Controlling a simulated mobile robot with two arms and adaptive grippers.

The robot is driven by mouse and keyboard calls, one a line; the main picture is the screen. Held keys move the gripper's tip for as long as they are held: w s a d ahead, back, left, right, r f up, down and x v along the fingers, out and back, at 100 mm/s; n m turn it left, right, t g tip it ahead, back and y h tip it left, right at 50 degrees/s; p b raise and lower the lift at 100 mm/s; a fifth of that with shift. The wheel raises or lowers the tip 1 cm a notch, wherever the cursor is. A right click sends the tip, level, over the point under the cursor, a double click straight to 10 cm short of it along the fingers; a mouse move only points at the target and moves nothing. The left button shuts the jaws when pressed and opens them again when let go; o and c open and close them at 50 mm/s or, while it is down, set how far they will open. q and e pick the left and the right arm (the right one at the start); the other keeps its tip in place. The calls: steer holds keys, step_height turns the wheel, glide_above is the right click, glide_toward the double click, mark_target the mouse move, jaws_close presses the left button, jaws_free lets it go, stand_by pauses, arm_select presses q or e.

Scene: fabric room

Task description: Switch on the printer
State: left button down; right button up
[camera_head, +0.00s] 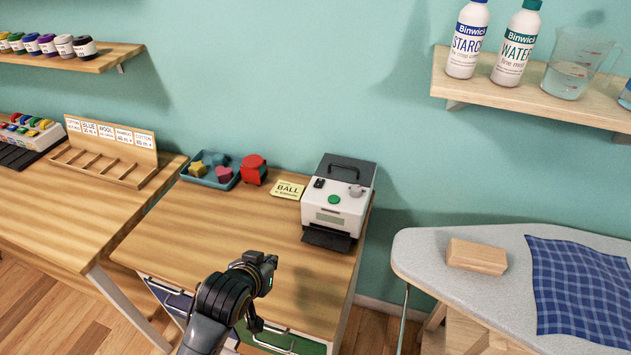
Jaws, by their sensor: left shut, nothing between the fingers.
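The printer (337,200) is a white box with a dark grey top and a black handle. It stands at the right end of the wooden desk against the teal wall. Its upper front has a green round button (334,199), a small black switch (319,183) and a grey knob (356,190). A dark tray sticks out at its lower front. My left gripper (264,265) is shut and empty, in front of and to the left of the printer, apart from it. My right gripper is not in view.
An ironing board (420,251) with a wooden block (476,257) stands right. The desk's middle is clear. A bottle shelf (520,94) hangs above right.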

arm_select(q)
steer(key=w+d+r+t+h, duration=0.1)
steer(key=w+d+r+t, duration=0.1)
steer(key=w+r, duration=0.3)
steer(key=w+d+r+m+t+h, duration=0.1)
steer(key=w+d+r, duration=0.4)
steer(key=w+r, duration=0.1)
steer(key=shift+w+d+r+t, duration=0.15)
steer(key=shift+r+t, duration=0.25)
steer(key=shift+r, duration=0.45)
steer(key=p, duration=0.2)
glide_above(316, 193)
steer(key=f, duration=0.3)
steer(key=shift+w+f, duration=0.2)
steer(key=shift+f, duration=0.05)
step_height(316, 193, down, 3)
steer(key=shift+r, duration=0.2)
steer(key=shift+s+f, duration=0.2)
steer(key=shift+f, duration=0.55)
